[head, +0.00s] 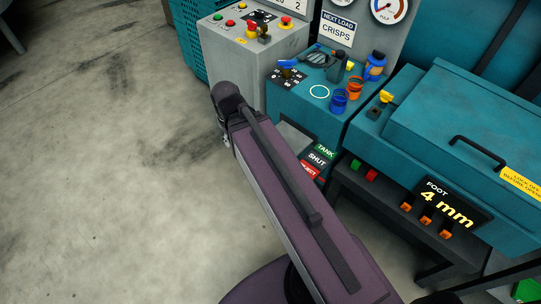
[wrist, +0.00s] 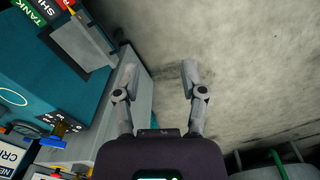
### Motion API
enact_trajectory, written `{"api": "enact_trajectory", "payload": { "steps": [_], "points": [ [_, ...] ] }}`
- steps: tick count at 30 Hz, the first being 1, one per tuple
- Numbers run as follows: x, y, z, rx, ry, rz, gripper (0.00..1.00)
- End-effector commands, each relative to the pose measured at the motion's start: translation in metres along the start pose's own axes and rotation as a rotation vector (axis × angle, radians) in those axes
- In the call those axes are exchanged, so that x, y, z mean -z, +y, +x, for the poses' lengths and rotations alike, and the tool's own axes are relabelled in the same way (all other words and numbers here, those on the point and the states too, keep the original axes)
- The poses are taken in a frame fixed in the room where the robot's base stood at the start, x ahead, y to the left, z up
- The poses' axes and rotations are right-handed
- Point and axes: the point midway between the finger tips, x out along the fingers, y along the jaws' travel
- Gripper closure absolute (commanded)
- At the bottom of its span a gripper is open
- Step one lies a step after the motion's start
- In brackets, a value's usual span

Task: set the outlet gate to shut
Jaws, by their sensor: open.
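The outlet gate's label strip sits low on the front of the teal machine in the head view: a green TANK label (head: 326,151), a black SHUT label (head: 317,159) and a red REJECT label (head: 309,171). My arm passes close in front of it. The TANK label (wrist: 22,25) and part of the SHUT label (wrist: 45,8) show at the top left of the wrist view, near a grey outlet box (wrist: 82,42). I cannot make out the gate's setting. My gripper (wrist: 160,72) is open and empty, with bare floor between its fingers.
A teal lidded unit (head: 455,110) with a black handle stands right. The floor (head: 110,180) at left is clear.

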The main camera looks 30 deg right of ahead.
Motion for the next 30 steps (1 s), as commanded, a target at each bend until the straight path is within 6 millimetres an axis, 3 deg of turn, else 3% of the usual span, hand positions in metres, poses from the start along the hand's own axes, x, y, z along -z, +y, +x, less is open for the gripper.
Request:
{"api": "enact_trajectory", "payload": {
  "steps": [30],
  "points": [
    [0.049, 0.046, 0.168, -0.503, -0.067, -0.059, 0.46]
  ]
}}
